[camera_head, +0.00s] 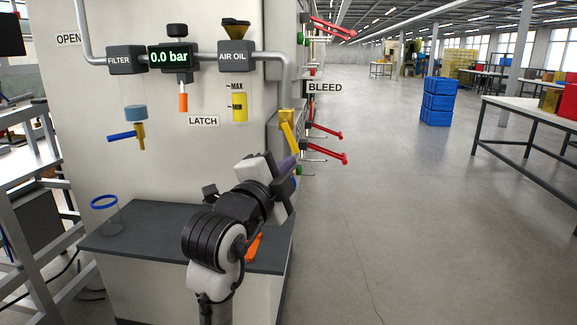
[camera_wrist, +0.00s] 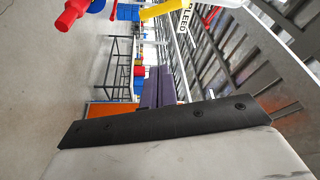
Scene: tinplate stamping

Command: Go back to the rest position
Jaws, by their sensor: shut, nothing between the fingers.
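My gripper (camera_head: 290,164) is raised in front of the right edge of the pale machine panel (camera_head: 170,130), above the dark grey ledge. Its purple fingers are shut with nothing between them, just below the yellow lever (camera_head: 288,132) in the head view. I cannot tell whether they touch it. In the wrist view the closed fingers (camera_wrist: 158,80) show at the middle, apart from the yellow handle (camera_wrist: 165,8) at the top edge. The gauge (camera_head: 170,57) reads 0.0 bar.
Red handles (camera_head: 328,157) stick out on the machine's right side, close to my gripper. A blue-rimmed glass (camera_head: 106,216) and an orange object (camera_head: 254,246) are on the ledge (camera_head: 150,242). Blue crates (camera_head: 438,102) and a table (camera_head: 520,106) stand right; the floor between is clear.

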